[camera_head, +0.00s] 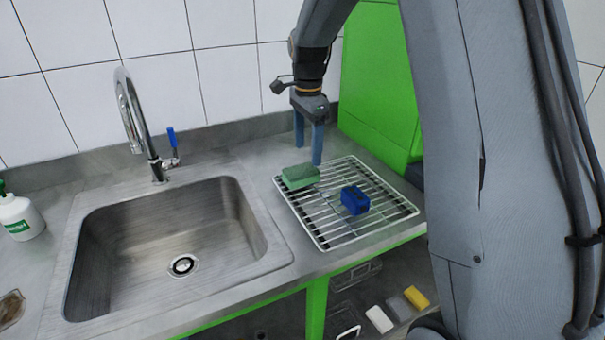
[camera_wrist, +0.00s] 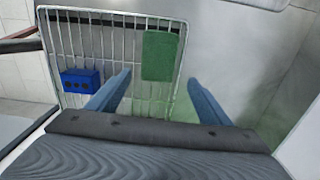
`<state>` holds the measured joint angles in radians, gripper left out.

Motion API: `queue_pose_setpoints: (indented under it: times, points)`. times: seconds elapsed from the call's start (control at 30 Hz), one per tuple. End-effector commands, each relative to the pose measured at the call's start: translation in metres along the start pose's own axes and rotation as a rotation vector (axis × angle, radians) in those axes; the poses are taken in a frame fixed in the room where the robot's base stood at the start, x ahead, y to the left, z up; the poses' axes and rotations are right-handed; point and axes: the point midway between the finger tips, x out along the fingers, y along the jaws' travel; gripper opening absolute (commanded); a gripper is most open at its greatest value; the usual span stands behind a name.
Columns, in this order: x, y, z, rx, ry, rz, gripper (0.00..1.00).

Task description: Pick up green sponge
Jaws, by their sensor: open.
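A green sponge (camera_head: 299,176) lies on the left part of a white wire rack (camera_head: 327,245) on the counter, right of the sink. In the wrist view the sponge (camera_wrist: 160,55) lies flat near the rack's edge, beyond the fingertips. My gripper (camera_head: 308,160) points down above the back of the rack, behind and slightly right of the sponge. Its two blue fingers are apart with nothing between them. In the wrist view my gripper (camera_wrist: 158,78) has the sponge ahead, roughly in line with the gap. The sponge is in full sight and apart from the fingers.
A blue block with dark holes (camera_head: 355,200) sits on the rack, right of the sponge. A steel sink (camera_head: 170,240) with a faucet (camera_head: 130,110) is at left. A green panel (camera_head: 378,80) stands behind the rack. A spray bottle (camera_head: 20,215) is at far left.

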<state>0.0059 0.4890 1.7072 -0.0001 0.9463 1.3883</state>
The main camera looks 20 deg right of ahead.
Motion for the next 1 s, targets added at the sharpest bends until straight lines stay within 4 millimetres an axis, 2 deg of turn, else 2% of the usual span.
queue_pose_setpoints:
  times: [0.1,0.3,0.5,0.8,1.0]
  points:
    - [0.013,0.000,0.012,-0.018,-0.001,0.003,0.73]
    - [0.035,0.004,0.021,-0.024,-0.001,0.005,0.73]
    - [0.060,0.005,0.021,-0.022,0.000,0.002,0.73]
    - [0.065,0.004,0.020,-0.021,0.000,-0.001,0.73]
    - [0.065,0.004,0.020,-0.020,0.000,-0.001,0.39]
